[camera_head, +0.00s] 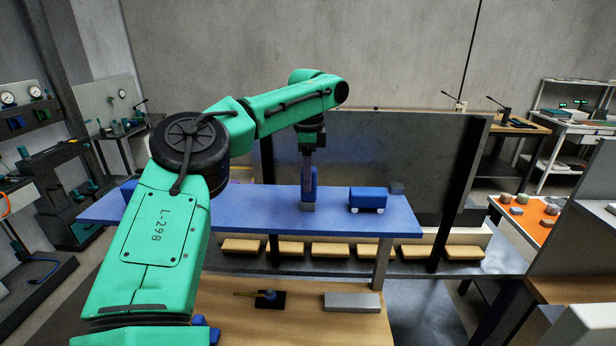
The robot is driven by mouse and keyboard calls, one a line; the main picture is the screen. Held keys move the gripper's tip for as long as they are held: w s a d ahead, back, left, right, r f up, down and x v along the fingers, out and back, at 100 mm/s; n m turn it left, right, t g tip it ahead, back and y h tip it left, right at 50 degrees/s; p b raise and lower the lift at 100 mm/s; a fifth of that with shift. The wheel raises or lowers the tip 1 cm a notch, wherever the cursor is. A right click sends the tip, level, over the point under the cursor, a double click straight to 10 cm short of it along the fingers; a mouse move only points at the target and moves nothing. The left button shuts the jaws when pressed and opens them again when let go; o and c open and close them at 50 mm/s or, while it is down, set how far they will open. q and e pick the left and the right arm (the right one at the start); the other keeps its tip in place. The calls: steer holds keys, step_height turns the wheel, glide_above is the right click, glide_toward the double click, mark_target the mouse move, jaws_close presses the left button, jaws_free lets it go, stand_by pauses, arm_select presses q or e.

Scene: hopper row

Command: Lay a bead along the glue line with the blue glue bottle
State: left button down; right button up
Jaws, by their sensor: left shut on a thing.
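My left gripper (307,162) points down over the blue shelf top, at the end of my green arm. It is shut on a small blue upright thing (309,186), which looks like the blue glue bottle. A grey block-like part shows at its lower end, at or just above the shelf top; I cannot tell if they touch. The fingers are small and partly merge with the dark panel behind. I cannot make out a glue line. My right gripper is not in view.
The blue shelf (250,221) carries a blue wheeled block (367,198) right of the gripper. Several tan blocks (327,250) line up beneath. A grey bar (352,302) and a dark pad (273,303) lie on the lower wooden table (300,328). A dark panel (400,150) stands behind.

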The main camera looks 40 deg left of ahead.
arm_select(q)
steer(key=shift+r, duration=3)
